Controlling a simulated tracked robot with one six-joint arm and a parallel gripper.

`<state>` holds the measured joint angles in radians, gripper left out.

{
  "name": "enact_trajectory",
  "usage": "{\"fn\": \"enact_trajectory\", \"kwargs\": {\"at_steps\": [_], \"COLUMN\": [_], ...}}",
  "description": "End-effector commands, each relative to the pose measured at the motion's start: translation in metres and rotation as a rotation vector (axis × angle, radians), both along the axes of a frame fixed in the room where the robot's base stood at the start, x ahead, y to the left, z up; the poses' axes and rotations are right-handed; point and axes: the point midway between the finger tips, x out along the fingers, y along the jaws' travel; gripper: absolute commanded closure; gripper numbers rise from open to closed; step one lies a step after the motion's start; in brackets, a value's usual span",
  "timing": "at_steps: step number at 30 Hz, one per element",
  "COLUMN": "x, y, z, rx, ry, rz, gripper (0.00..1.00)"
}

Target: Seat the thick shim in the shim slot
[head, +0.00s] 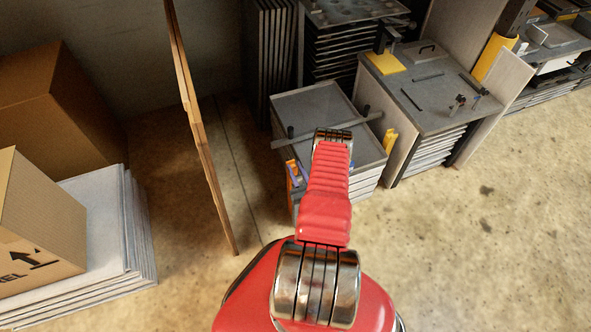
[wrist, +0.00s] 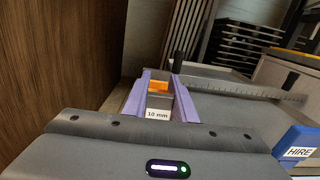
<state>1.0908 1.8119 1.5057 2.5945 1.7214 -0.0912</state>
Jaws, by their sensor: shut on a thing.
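In the wrist view, two pale purple fingers of my gripper (wrist: 159,80) reach forward from its grey body. Between them is a grey block with a white "10 mm" label (wrist: 157,114), which looks like the thick shim; my gripper is shut on it. An orange piece (wrist: 158,87) shows just beyond it, between the fingers. I cannot tell whether the orange piece is part of the shim slot. The slot itself is not clearly visible. In the head view, my red arm hides most of the gripper and the shim.
A stacked grey bench (head: 310,103) lies under my arm, with a ruler-like bar (wrist: 240,84) across it. A blue "HIRE" block (wrist: 297,149) is at right. A wooden panel (head: 200,135) stands left. Another bench (head: 440,100) with tools is at right. Open floor lies at lower right.

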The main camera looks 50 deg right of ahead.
Motion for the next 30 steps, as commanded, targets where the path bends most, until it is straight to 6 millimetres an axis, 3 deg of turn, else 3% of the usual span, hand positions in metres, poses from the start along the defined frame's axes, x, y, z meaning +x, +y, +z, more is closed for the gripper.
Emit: {"fn": "enact_trajectory", "kwargs": {"at_steps": [14, 15, 23, 30], "x": [0.0001, 0.0001, 0.0, -0.0003], "y": [-0.0002, -0.0002, 0.0004, 0.0005], "z": [-0.0081, -0.0078, -0.0082, -0.0085], "rx": [-0.001, -0.001, 0.0, 0.001], "ry": [-0.001, -0.001, 0.0, 0.001], "rz": [0.0, 0.0, 0.001, 0.0], "gripper": [1.0, 0.73, 0.54, 0.54]}}
